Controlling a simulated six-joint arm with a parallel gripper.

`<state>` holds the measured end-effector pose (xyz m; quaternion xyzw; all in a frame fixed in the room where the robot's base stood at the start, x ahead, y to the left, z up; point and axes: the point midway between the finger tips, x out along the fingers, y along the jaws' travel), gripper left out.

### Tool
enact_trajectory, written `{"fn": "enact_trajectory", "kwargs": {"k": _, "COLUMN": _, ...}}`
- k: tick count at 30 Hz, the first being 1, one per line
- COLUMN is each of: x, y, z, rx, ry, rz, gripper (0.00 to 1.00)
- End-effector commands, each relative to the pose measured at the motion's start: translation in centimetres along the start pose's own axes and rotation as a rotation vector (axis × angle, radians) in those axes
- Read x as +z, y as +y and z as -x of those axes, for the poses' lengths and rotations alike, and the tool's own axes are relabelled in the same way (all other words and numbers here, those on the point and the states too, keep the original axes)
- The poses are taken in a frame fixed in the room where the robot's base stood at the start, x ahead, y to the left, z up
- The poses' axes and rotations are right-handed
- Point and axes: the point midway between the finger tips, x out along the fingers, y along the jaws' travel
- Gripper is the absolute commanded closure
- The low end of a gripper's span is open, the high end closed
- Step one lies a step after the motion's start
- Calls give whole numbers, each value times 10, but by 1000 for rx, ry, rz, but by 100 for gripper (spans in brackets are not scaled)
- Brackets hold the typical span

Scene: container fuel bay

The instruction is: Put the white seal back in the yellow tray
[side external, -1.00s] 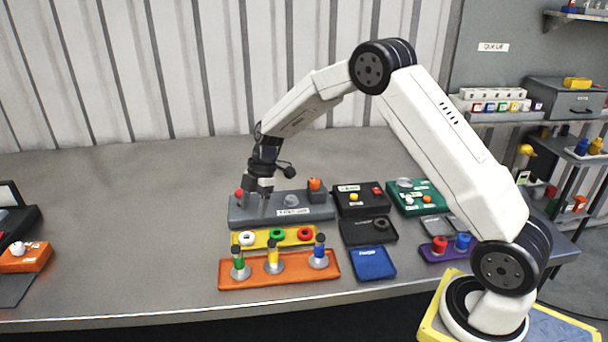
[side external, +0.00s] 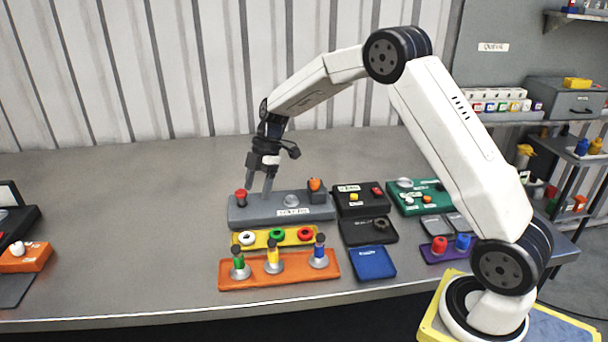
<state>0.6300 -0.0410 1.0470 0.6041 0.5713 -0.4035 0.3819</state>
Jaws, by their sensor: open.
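The white seal (side external: 247,238) is a small ring lying in the left place of the yellow tray (side external: 262,242). A green seal (side external: 276,235) and a red seal (side external: 305,233) lie to its right in the same tray. My gripper (side external: 257,192) is open and empty, its fingers pointing down over the grey block (side external: 300,214) behind the tray. It is above and behind the white seal, apart from it.
An orange tray (side external: 330,278) with several coloured pegs lies in front. Black boxes (side external: 362,209), a blue lid (side external: 372,263) and a green box (side external: 440,197) stand to the right. The grey block carries red and orange knobs.

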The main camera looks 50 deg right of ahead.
Motion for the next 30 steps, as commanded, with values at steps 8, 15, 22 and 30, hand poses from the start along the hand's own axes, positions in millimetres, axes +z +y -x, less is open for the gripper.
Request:
{"fn": "enact_trajectory", "kwargs": {"k": 8, "x": -2, "y": -7, "z": 0, "rx": 3, "ry": -18, "rz": -54, "gripper": 30}}
{"fn": "enact_trajectory", "kwargs": {"k": 15, "x": -8, "y": -33, "z": -1, "rx": 29, "ry": -87, "rz": -260, "gripper": 30}}
{"fn": "enact_trajectory", "kwargs": {"k": 22, "x": -14, "y": -73, "z": -3, "rx": 94, "ry": -163, "rz": -537, "gripper": 30}}
{"fn": "enact_trajectory", "kwargs": {"k": 30, "x": -19, "y": -124, "z": -7, "rx": 205, "ry": -213, "rz": -847, "gripper": 30}}
